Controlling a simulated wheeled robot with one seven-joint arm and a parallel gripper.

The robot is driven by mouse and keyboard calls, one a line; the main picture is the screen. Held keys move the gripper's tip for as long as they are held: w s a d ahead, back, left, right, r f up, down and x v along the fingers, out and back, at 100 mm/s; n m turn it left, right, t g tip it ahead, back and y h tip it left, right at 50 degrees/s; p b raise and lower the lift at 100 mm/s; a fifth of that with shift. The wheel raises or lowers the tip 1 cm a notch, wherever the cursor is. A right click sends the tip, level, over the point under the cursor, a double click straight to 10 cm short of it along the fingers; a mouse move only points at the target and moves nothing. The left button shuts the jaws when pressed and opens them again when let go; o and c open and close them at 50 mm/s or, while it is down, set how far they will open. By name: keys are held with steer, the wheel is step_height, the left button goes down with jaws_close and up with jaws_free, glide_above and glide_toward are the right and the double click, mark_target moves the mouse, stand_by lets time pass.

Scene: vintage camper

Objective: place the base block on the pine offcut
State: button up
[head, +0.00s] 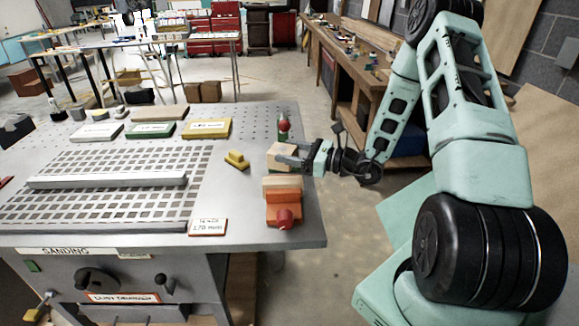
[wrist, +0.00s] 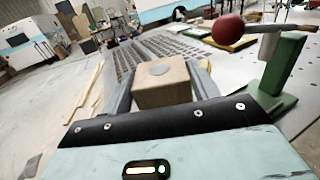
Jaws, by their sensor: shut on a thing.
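My gripper (head: 297,157) is shut on a tan wooden block (head: 281,151), probably the base block, near the right edge of the grey sanding table. In the wrist view the block (wrist: 160,88) sits between both fingers, with a round grey disc on its near top face. A pale piece of wood (head: 281,181), which may be the pine offcut, lies just in front of the held block in the head view, against an orange fixture (head: 284,207) with a red knob. Whether the held block touches anything below is hidden.
A green post with a red ball (head: 283,127) stands just behind the held block; it is close on the right in the wrist view (wrist: 277,75). A yellow piece (head: 237,160) lies to the left. A metal bar (head: 107,181) crosses the perforated tabletop (head: 150,207).

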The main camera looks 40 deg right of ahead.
mark_target(291, 168)
steer(key=shift+f+p, duration=0.5)
steer(key=shift+f, duration=2.05)
steer(key=shift+f, duration=0.1)
steer(key=shift+f, duration=0.15)
steer(key=o, duration=1)
steer(key=shift+o, duration=0.2)
steer(key=shift+r, duration=0.2)
